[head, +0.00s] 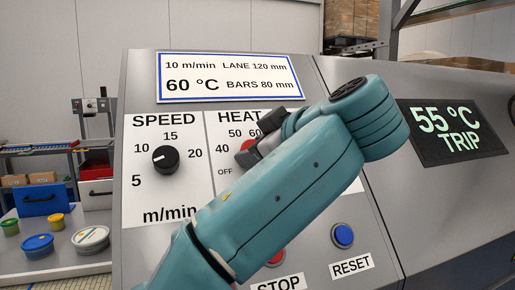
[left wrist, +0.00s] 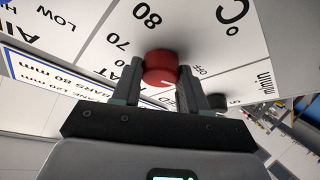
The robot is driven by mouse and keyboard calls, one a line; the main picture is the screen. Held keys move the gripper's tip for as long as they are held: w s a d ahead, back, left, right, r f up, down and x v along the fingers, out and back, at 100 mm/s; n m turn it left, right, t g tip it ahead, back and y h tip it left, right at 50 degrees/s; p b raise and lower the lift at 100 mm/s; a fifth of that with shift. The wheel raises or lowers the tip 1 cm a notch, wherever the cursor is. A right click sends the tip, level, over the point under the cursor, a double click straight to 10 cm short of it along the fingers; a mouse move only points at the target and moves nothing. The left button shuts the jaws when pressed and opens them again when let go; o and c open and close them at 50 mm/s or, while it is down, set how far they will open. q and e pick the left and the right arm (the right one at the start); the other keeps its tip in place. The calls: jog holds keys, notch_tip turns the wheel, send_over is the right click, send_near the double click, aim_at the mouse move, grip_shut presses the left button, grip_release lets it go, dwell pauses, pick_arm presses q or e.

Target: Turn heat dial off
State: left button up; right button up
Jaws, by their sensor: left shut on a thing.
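The red heat dial (head: 242,147) sits on the white HEAT panel, mostly hidden behind my left gripper (head: 262,146) in the head view. In the left wrist view the dial (left wrist: 160,66) lies between the two fingers of my left gripper (left wrist: 161,84), one on each side, and the gripper is shut on it. A white pointer mark shows on the dial's lower right. OFF is printed to the dial's right there, with 70 and 80 above left. Some scale numbers are hidden by the fingers. My right gripper is out of view.
A black speed dial (head: 165,159) sits left of the heat dial. A blue reset button (head: 342,236) and a red stop button (head: 277,257) are below. A screen (head: 453,131) reads 55 °C TRIP. Tubs (head: 37,246) stand on a table at left.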

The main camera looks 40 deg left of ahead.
pick_arm(q)
jog(key=o, duration=1.1)
jog(key=shift+c, duration=0.2)
